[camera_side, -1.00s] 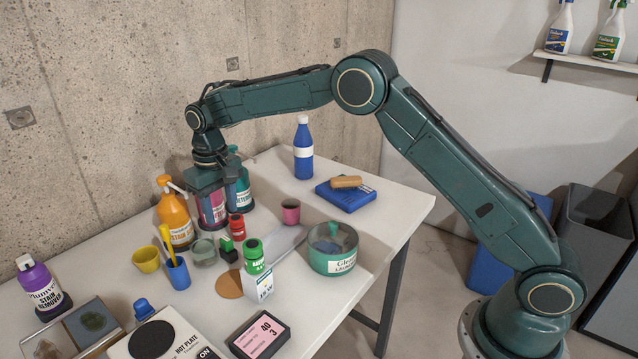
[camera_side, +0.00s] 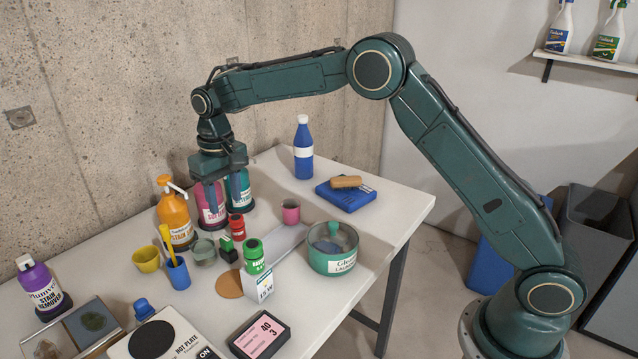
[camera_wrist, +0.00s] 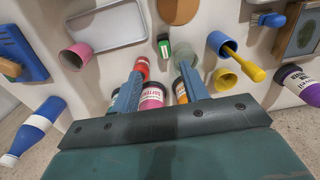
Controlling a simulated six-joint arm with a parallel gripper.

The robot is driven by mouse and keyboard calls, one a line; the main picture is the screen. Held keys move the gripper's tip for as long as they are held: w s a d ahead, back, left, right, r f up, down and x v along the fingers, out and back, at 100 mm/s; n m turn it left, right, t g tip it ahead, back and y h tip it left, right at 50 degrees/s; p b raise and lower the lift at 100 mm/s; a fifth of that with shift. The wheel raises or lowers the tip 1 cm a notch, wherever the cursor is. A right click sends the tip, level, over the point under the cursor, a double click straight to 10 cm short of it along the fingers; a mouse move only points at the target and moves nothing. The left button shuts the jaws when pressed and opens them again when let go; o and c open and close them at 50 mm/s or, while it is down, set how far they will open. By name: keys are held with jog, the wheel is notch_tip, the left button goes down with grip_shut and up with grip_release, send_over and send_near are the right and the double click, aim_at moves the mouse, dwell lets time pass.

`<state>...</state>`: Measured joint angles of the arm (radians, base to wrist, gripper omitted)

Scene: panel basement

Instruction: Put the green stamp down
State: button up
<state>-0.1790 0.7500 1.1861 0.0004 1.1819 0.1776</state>
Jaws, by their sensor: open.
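The green stamp (camera_side: 227,247), a small green and black block, stands on the white table just left of the green-capped bottle. It also shows in the wrist view (camera_wrist: 163,48), a little beyond my fingertips. My gripper (camera_side: 222,207) is open and points down in front of the pink bottle (camera_side: 208,218) and the teal bottle (camera_side: 243,191). In the wrist view my gripper's fingers (camera_wrist: 160,70) are spread with nothing held between them. The stamp stands apart from the fingers.
An orange pump bottle (camera_side: 174,216) stands left of my gripper. A grey tray (camera_wrist: 107,23) lies nearby.

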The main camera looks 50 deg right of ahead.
jog(key=s+d+r+t, duration=0.1)
jog(key=s+d+r, duration=0.2)
jog(key=s+r, duration=0.5)
jog(key=s+d+r+t, duration=0.2)
jog(key=s+d+r, duration=0.1)
jog(key=s+r, duration=0.5)
jog(key=s+d+f+t, duration=0.1)
jog(key=s+d, duration=0.1)
jog(key=s, duration=0.9)
jog(key=s+d+f+t, duration=0.1)
jog(key=s+d+f, duration=0.1)
jog(key=s, duration=0.9)
jog(key=shift+s+f, duration=0.15)
jog(key=shift+s, duration=0.05)
jog(key=shift+o, duration=0.4)
jog(key=shift+s+d+f, duration=0.15)
jog(key=shift+s+f, duration=0.15)
jog(key=shift+s, duration=0.1)
jog(key=shift+o, duration=0.4)
jog(key=shift+r, duration=0.1)
